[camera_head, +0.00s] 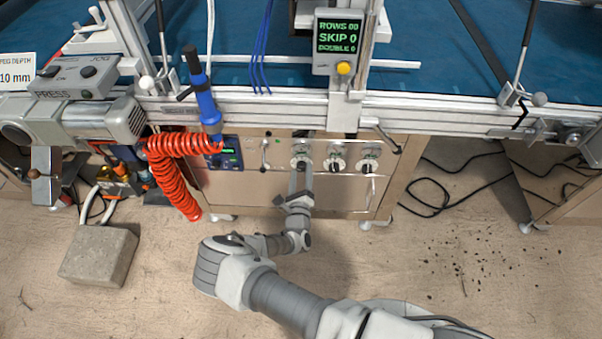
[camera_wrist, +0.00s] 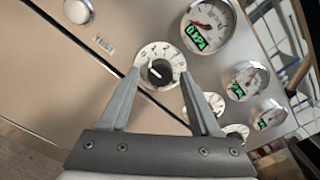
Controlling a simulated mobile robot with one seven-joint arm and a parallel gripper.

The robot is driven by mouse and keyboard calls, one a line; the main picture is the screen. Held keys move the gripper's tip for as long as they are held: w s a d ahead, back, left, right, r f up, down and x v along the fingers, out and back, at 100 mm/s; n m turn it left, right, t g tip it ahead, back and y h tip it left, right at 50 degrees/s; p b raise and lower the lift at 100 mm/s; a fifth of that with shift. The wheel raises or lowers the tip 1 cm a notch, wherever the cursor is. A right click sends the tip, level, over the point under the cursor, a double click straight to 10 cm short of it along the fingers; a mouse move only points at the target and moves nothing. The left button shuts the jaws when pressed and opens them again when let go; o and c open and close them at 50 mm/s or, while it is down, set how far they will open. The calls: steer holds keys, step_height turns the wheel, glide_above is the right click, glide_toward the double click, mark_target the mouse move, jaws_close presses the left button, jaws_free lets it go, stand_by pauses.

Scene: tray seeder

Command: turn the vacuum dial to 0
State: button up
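A row of three round dials sits on the metal cabinet front. The leftmost dial (camera_head: 301,160) is just beyond my gripper (camera_head: 301,172). In the wrist view, a dial with a pale marked ring and dark knob (camera_wrist: 159,71) lies between and ahead of the fingertips of my gripper (camera_wrist: 160,78). A short light mark shows on the knob; I cannot read its number or the dial's name. My gripper is open, one finger to each side of the dial; contact with it cannot be told. The middle dial (camera_head: 335,163) and right dial (camera_head: 369,163) stand to the right.
A pressure gauge (camera_wrist: 209,27) with a green readout is close to the dial, and smaller gauges (camera_wrist: 244,82) follow. A red coiled hose (camera_head: 172,172) hangs left of my arm. A concrete block (camera_head: 98,254) lies on the floor. The metal rail (camera_head: 260,112) runs above the panel.

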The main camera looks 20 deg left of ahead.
stand_by(0.3)
steer(key=p+v, duration=0.4)
steer(key=v, duration=1.3)
steer(key=shift+s, duration=0.2)
